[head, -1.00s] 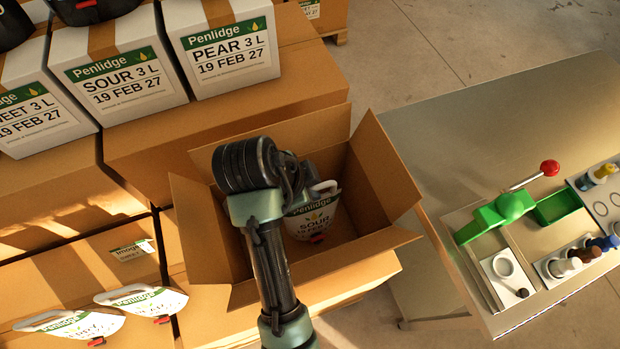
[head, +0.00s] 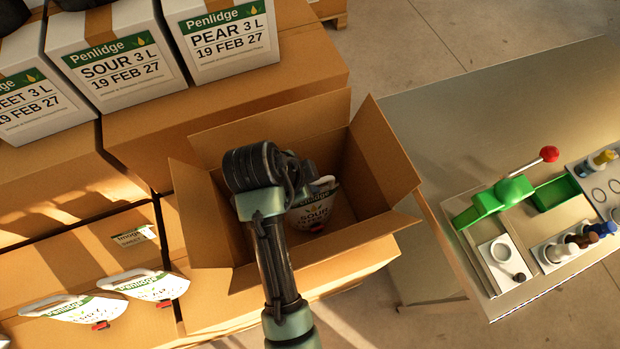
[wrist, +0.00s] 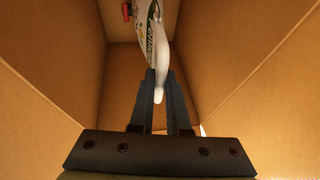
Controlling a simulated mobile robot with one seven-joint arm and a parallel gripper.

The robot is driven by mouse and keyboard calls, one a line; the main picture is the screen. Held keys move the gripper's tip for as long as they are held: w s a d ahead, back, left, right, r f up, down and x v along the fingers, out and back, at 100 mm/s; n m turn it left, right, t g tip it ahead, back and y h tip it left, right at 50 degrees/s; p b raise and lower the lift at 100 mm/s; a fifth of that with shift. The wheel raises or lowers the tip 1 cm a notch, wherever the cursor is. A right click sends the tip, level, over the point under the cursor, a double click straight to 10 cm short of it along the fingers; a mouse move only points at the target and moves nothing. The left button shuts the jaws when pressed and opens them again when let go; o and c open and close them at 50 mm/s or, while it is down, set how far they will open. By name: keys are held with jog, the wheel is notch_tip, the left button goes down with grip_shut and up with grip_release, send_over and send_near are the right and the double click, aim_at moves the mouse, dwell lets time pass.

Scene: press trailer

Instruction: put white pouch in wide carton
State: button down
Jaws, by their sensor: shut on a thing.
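The white pouch (head: 311,213), with a green Penlidge band, the word SOUR and a red tap, hangs upright inside the open wide carton (head: 385,185). My gripper (wrist: 161,90) is shut on the pouch's white handle, which shows between the fingers in the wrist view (wrist: 160,78). In the head view my wrist hides part of the pouch and the carton's left inside. The carton's brown walls surround the pouch in the wrist view. Whether the pouch touches the carton floor I cannot tell.
Two more white pouches (head: 148,285) (head: 72,308) lie on a brown box at left. White Penlidge cartons (head: 115,68) stand behind on brown boxes. The carton's flaps stand open around it. A metal table (head: 450,130) with a green press (head: 500,202) is at right.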

jog(key=shift+w, duration=0.1)
jog(key=c, duration=1.3)
grip_release()
jog(key=shift+f, duration=0.1)
jog(key=shift+c, duration=0.2)
jog(key=o, duration=0.5)
jog(key=shift+c, duration=0.2)
jog(key=p+v, duration=0.4)
jog(key=v, duration=0.9)
jog(key=shift+d+r, duration=0.2)
jog(key=shift+r, duration=0.1)
